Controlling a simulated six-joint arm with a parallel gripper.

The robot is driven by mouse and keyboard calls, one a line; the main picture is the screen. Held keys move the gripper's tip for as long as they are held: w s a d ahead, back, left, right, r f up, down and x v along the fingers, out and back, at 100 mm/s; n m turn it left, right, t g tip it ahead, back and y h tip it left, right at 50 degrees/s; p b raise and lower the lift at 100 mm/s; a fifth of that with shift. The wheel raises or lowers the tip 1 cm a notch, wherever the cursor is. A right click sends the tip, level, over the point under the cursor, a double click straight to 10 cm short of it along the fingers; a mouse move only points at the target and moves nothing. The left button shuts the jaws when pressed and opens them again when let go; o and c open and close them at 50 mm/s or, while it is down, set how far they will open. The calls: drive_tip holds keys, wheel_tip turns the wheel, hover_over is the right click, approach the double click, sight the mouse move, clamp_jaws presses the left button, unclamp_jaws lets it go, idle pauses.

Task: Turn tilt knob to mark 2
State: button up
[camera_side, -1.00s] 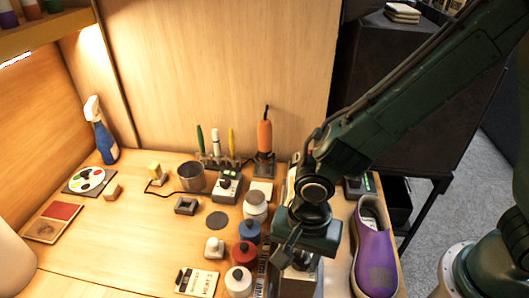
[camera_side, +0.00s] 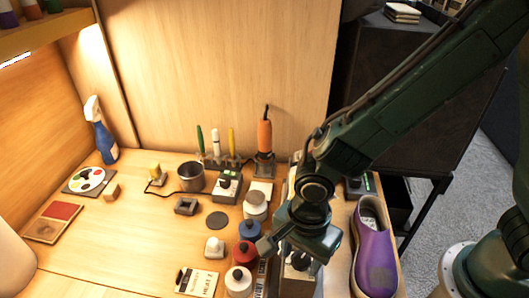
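My gripper (camera_side: 280,252) is low over the front right part of the bench, left of the purple sneaker (camera_side: 374,250). One light grey finger or jaw part sticks out to its left, beside the red-capped bottle. A box-like stand (camera_side: 298,284) shows directly below the gripper, with a small metal part near its top. I cannot make out the tilt knob or its marks; the gripper covers much of this spot. Whether the fingers touch anything, or are open or shut, is not visible.
Bottles with a blue cap (camera_side: 250,231), a red cap (camera_side: 244,252) and a white body (camera_side: 238,282) stand close on the left. An orange tool (camera_side: 265,137) stands behind.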

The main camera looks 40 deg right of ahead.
drive_tip(key=shift+n, duration=2.3)
drive_tip(key=shift+n, duration=2.3)
drive_tip(key=shift+n, duration=0.3)
drive_tip(key=shift+n, duration=2)
